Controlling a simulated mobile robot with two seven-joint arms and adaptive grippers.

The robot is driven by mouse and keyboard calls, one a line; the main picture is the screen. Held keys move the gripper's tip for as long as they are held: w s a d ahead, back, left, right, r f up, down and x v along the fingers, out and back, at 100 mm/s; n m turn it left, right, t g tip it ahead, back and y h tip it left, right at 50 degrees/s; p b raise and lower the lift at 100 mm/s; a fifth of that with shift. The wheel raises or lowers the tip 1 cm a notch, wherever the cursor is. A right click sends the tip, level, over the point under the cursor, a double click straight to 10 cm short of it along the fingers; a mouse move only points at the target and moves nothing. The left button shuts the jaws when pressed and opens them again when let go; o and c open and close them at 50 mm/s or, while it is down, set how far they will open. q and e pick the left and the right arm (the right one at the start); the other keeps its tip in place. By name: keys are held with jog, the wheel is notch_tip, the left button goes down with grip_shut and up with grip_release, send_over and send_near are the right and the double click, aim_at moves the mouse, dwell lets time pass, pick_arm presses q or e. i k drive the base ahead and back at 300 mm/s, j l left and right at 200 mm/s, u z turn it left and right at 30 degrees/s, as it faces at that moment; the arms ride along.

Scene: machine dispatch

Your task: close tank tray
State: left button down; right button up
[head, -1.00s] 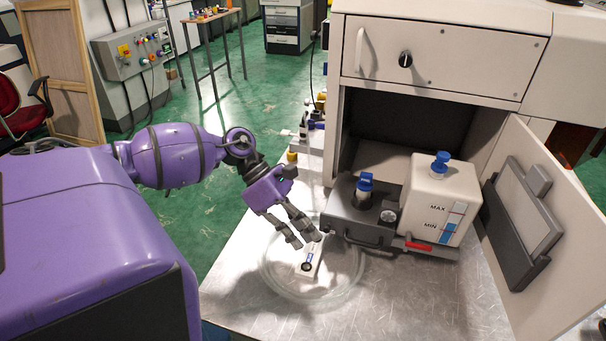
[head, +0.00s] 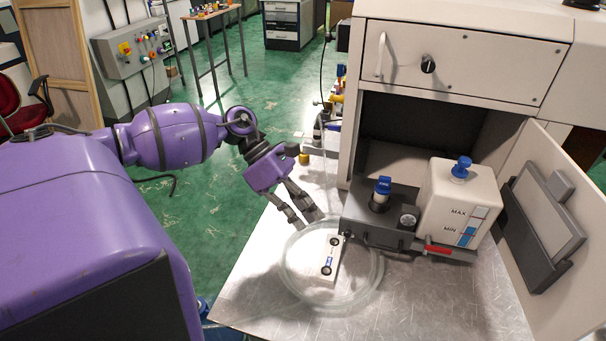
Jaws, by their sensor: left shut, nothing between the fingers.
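The tank tray (head: 368,221) is a dark grey slide-out tray, standing out of the open bay of the cabinet. It bears a white tank (head: 449,201) with a blue cap, MAX and MIN marks, and a blue-topped filler neck (head: 382,188) beside a round gauge (head: 408,220). A red lever (head: 437,250) shows at the front under the tank. My left gripper (head: 305,222) points down, left of the tray and apart from it, above the far left rim of the coiled clear hose. Its fingers are shut and empty. My right gripper is out of view.
The coiled hose (head: 288,281) lies on the metal bench (head: 425,310), with a small white part (head: 330,262) inside it. The cabinet door (head: 549,226) hangs open at the right. A closed drawer (head: 480,66) is above the bay. The bench front is clear.

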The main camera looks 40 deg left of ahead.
aim_at(457, 214)
jog(key=k+l, duration=0.8)
